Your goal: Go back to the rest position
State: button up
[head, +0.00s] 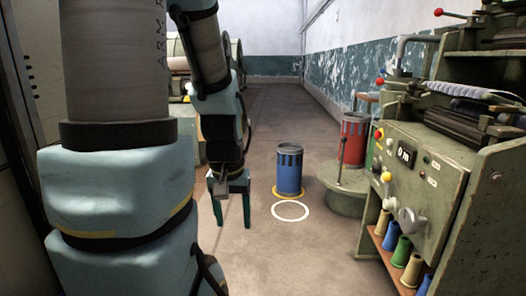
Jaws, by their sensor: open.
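My gripper (231,222) is at the left of centre in the head view, pointing down over the floor. Its two dark green fingers are apart with nothing between them. My arm (120,190) fills much of the left side. A blue can (289,172) stands upright on the floor to the right of my gripper, apart from it. The can stands on a yellow ring mark (291,197). A white ring mark (291,212) lies empty on the floor just in front of it.
A green machine (440,180) with levers and knobs stands along the right, with several coloured cones (403,252) on its low shelf. A red can (354,140) stands on a round green base (343,188) beside it. The concrete aisle (280,110) runs clear to the back.

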notch_tip(320, 180, up, 23)
jog(key=p, duration=2.1)
jog(key=shift+f, duration=0.2)
jog(key=shift+o, duration=0.3)
